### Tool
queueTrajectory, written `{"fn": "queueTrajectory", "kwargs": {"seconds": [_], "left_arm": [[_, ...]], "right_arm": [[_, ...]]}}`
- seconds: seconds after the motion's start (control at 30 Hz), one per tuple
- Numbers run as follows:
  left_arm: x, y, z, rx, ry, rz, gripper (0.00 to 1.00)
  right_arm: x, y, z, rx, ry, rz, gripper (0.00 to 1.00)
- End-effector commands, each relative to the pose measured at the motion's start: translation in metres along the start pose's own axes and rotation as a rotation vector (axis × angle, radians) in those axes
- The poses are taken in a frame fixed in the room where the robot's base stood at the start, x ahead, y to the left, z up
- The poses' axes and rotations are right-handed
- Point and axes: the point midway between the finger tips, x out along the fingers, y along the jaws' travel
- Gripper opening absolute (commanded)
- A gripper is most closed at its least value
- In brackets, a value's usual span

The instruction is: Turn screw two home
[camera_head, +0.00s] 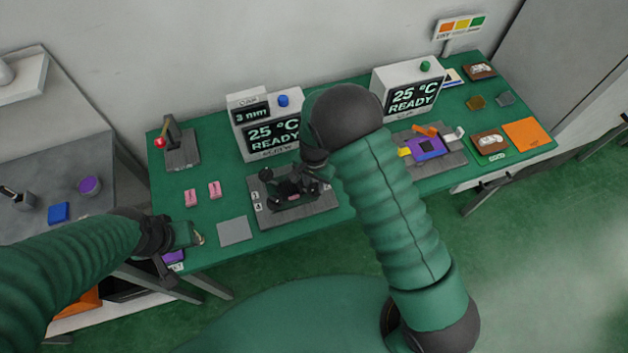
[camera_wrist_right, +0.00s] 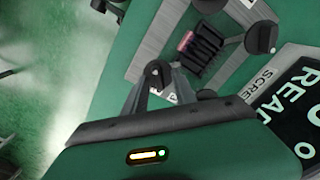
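The dark screw fixture (camera_head: 325,203) lies on the green table in the middle of the head view, with black knobs around a black block with a pink piece in it. My right gripper (camera_head: 312,165) reaches over its far right side, partly hidden by my arm. In the right wrist view, the fingers of my right gripper (camera_wrist_right: 158,82) sit against both sides of a black screw knob (camera_wrist_right: 157,70). Another screw knob (camera_wrist_right: 262,38) stands clear at the right. The number of the knob between my fingers is not readable. My left gripper (camera_head: 190,238) hangs by the table's front left edge; its fingers are unclear.
A display box reading READY (camera_head: 270,135) stands behind the fixture, and a second display box (camera_head: 408,90) at right. A red-knobbed lever (camera_head: 180,145) stands at left. Two pink blocks (camera_head: 203,193) and a grey square (camera_head: 235,231) lie left of the fixture. A purple part (camera_head: 430,147) sits on the right fixture.

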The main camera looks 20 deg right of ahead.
Motion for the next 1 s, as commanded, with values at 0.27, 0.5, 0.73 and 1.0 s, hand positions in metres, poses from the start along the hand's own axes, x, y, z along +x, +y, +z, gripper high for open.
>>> {"fn": "queueTrajectory", "kwargs": {"seconds": [0.27,0.5,0.73,1.0], "left_arm": [[0.007,0.000,0.002,0.000,0.000,0.000,0.36],[0.015,0.000,0.004,0.000,0.000,0.000,0.36],[0.018,0.000,0.004,0.000,0.000,0.000,0.36],[0.018,0.000,0.004,0.000,0.000,0.000,0.36]], "right_arm": [[-0.039,-0.002,-0.001,-0.001,0.002,-0.004,0.33],[-0.110,-0.002,-0.001,-0.001,0.002,-0.005,0.33],[-0.158,-0.002,-0.002,0.000,0.001,-0.002,0.33],[-0.168,-0.002,-0.002,0.000,0.000,0.001,0.33]]}}
